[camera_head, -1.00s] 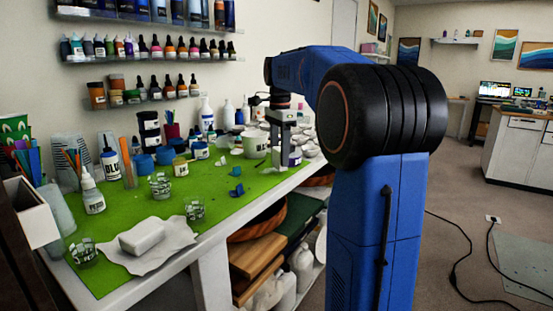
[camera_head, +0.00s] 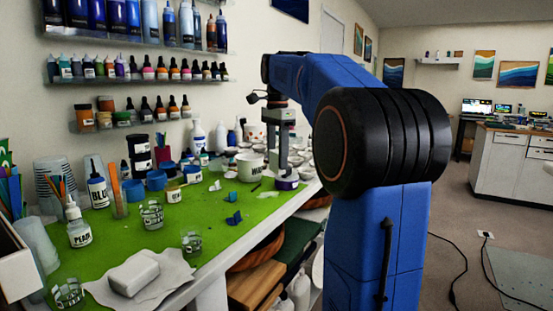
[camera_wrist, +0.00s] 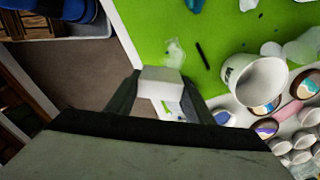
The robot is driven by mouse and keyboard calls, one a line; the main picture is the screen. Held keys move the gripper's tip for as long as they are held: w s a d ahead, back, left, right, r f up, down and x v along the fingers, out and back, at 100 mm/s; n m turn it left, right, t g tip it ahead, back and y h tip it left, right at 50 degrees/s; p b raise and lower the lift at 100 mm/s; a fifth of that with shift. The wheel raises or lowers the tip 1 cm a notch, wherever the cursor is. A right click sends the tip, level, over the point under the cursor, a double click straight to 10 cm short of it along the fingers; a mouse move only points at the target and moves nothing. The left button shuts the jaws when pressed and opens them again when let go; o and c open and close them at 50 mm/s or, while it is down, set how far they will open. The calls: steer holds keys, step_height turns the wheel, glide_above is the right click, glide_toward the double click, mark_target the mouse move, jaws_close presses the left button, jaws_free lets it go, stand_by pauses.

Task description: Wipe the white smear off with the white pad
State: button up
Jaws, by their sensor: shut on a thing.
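My gripper (camera_wrist: 160,98) is shut on the white pad (camera_wrist: 162,82), a pale block between the fingertips in the wrist view. The white smear (camera_wrist: 175,53) is a faint whitish patch on the green mat (camera_wrist: 150,22), just beyond the pad in that picture. I cannot tell whether the pad touches the mat. In the head view my gripper (camera_head: 283,172) points down over the far part of the bench, and the pad cannot be made out there.
A white cup (camera_wrist: 258,80) stands right of the smear, with a thin dark stick (camera_wrist: 203,55) between them. Blue scraps (camera_head: 234,218) lie on the mat. A white block (camera_head: 134,273) rests on crumpled paper at the near end. Several cups and bottles crowd the back.

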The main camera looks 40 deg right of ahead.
stand_by(0.4)
steer(key=m, duration=0.3)
steer(key=r+m, duration=0.1)
steer(key=m, duration=0.2)
steer(key=shift+w+d, duration=0.1)
steer(key=shift+d, duration=0.05)
steer(key=m, duration=0.5)
steer(key=shift+d+r+m, duration=0.1)
steer(key=shift+r+m, duration=0.1)
steer(key=shift+m, duration=0.2)
steer(key=shift+f, duration=2.45)
